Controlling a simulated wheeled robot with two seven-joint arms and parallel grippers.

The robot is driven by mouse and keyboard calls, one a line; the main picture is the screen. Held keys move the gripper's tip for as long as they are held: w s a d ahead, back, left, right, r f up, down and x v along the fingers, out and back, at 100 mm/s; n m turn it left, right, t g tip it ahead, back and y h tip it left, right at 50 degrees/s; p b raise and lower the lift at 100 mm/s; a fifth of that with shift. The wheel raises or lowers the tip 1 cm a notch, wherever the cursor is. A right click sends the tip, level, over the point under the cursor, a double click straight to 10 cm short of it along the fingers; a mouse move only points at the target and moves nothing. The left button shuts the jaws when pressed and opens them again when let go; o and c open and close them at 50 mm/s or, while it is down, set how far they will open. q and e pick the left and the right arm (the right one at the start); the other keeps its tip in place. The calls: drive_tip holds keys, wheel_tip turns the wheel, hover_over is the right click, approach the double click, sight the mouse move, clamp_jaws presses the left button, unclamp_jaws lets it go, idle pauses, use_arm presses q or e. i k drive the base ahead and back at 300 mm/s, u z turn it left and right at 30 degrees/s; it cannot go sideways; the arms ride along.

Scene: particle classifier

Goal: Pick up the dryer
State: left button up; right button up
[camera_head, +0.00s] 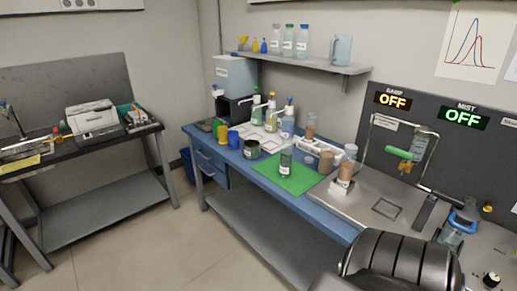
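I cannot single out the dryer with certainty. A green-handled tool (403,154) is held at a metal frame below the lit "OFF" signs, above the steel worktop on the right. A blue and black item (460,222) stands farther right on the same worktop, and its shape is unclear. A dark, ribbed part of my arm fills the bottom right and hides part of the worktop. Neither of my grippers is in view.
The blue bench (343,229) carries bottles, cups and a green mat (300,178) with a clear bottle (286,160) on it. A wall shelf (310,65) holds more bottles. A white machine (92,117) sits on the left bench. Floor between the benches is clear.

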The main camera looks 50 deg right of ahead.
sight(287, 149)
drive_tip(key=z, duration=0.15)
drive_tip(key=i, duration=0.8)
drive_tip(key=z, duration=0.9)
drive_tip(key=i, duration=0.5)
drive_tip(key=z, duration=0.4)
